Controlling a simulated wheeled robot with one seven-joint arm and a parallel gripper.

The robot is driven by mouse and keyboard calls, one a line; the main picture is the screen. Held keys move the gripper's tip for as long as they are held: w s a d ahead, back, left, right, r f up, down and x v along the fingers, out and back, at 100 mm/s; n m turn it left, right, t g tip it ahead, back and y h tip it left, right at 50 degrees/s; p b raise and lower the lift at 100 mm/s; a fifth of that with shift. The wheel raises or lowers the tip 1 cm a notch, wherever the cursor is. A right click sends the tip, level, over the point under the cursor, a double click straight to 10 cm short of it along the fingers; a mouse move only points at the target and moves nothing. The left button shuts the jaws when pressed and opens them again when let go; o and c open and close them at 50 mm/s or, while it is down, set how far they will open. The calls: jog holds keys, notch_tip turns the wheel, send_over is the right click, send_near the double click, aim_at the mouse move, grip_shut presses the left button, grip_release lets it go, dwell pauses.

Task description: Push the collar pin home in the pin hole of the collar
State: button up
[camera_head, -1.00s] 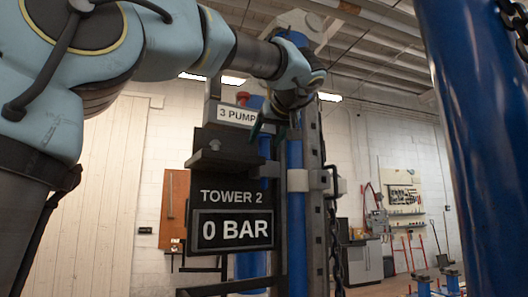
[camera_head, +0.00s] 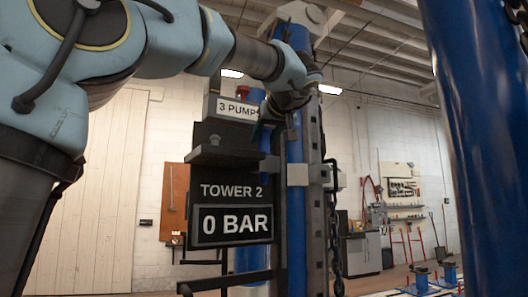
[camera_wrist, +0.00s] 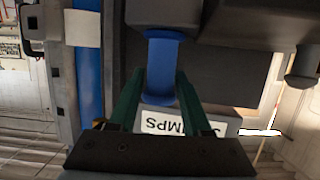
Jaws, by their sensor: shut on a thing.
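My gripper (camera_wrist: 158,82) has two green fingers, closed on the sides of a blue cylinder that I take to be the collar pin (camera_wrist: 162,62). The pin's rounded near end lies between the fingers. Its other end meets a dark grey block (camera_wrist: 163,12), which may be the collar; the hole is hidden and I cannot tell how deep the pin sits. In the head view my gripper (camera_head: 262,132) is beside the tower, above and right of a dark ledge, and the pin cannot be made out there.
The TOWER 2 display (camera_head: 231,224) reads 0 BAR. A pump sign (camera_head: 237,108) is close to my gripper. The blue ram (camera_head: 296,230) and a chain (camera_head: 336,235) stand right of it. A thick blue post (camera_head: 475,150) fills the right side. A dark knob (camera_wrist: 304,66) juts out near the fingers.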

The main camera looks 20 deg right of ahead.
grip_shut()
jog(key=shift+r, duration=0.1)
